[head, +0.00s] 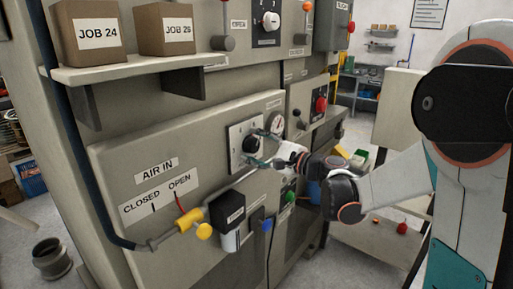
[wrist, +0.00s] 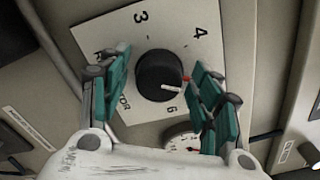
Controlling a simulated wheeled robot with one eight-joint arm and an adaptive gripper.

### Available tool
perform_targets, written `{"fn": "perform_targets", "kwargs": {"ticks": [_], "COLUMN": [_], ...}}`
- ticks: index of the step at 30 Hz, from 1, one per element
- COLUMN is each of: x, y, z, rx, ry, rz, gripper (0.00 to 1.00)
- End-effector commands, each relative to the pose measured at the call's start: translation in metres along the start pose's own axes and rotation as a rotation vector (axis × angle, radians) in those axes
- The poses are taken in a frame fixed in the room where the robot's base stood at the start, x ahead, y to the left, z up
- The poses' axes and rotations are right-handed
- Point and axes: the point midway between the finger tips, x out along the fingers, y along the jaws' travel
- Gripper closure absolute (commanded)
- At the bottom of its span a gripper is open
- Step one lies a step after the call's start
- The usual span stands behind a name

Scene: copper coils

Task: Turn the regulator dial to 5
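The regulator dial is a round black knob (wrist: 153,72) on a pale plate (wrist: 118,32) printed 3, 4 and 6. A pale pointer line on the knob points right and slightly down in the wrist view, between 4 and 6. A small red mark shows at its right edge. The place of the 5 is hidden behind my right finger. My gripper (wrist: 160,84) is open, with one teal finger on each side of the knob; I cannot tell whether either touches it. In the head view the knob (head: 250,143) sits on the machine front with my gripper (head: 259,150) at it.
A round gauge (head: 276,122) is beside the plate and also shows in the wrist view (wrist: 181,142). Below left are a yellow air valve handle (head: 190,220) and a black-topped filter (head: 229,209). A shelf with boxes (head: 90,34) juts out above.

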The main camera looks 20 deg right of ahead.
Motion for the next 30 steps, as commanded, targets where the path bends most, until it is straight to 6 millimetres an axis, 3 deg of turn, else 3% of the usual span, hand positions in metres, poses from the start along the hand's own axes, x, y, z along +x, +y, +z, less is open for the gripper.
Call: {"fn": "perform_targets", "kwargs": {"ticks": [10,14,24,30], "x": [-0.001,-0.012,-0.078,-0.108], "y": [0.0,-0.001,-0.001,0.0], "z": [0.0,-0.001,-0.002,-0.001], "rx": [0.001,0.001,0.001,0.001], "ry": [0.0,0.001,0.004,0.003], "rz": [-0.001,-0.001,-0.003,-0.002], "gripper": [0.36,0.36,0.36,0.36]}}
